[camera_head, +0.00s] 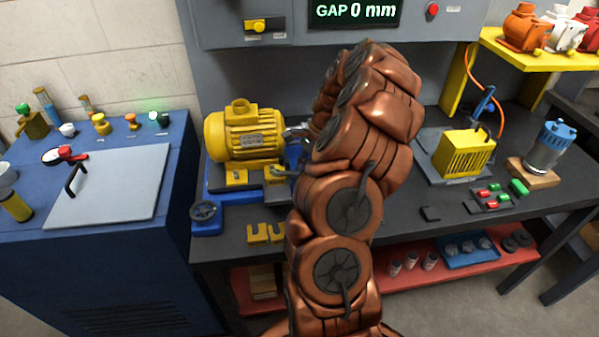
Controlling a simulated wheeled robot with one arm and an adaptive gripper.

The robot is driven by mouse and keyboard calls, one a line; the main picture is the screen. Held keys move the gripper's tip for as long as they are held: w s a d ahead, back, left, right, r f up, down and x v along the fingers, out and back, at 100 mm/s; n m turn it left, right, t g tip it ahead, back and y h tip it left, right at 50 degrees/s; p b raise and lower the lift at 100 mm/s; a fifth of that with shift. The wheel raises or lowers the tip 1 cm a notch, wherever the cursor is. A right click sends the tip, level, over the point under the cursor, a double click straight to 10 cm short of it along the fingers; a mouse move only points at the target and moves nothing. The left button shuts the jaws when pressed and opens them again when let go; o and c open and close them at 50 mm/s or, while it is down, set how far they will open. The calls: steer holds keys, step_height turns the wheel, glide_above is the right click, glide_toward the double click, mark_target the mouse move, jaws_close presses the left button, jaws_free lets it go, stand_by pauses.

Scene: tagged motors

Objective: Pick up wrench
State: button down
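No wrench can be made out in the head view. My copper-coloured arm rises through the middle of the picture and covers part of the bench. My gripper is not visible; it seems to be hidden behind the arm. A yellow motor (243,134) sits on a blue base (232,196) just left of my arm. Small grey metal parts show between the motor and my arm, but I cannot tell what they are.
The dark bench (395,222) carries a yellow ribbed box (463,156), green and red blocks (490,194) and a blue-topped cylinder (549,147) at right. A yellow shelf (525,58) holds motors. A blue cabinet (180,190) stands left. A display (355,11) reads "GAP 0 mm".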

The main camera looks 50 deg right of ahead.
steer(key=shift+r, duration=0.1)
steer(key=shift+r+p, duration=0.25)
steer(key=shift+p, duration=0.05)
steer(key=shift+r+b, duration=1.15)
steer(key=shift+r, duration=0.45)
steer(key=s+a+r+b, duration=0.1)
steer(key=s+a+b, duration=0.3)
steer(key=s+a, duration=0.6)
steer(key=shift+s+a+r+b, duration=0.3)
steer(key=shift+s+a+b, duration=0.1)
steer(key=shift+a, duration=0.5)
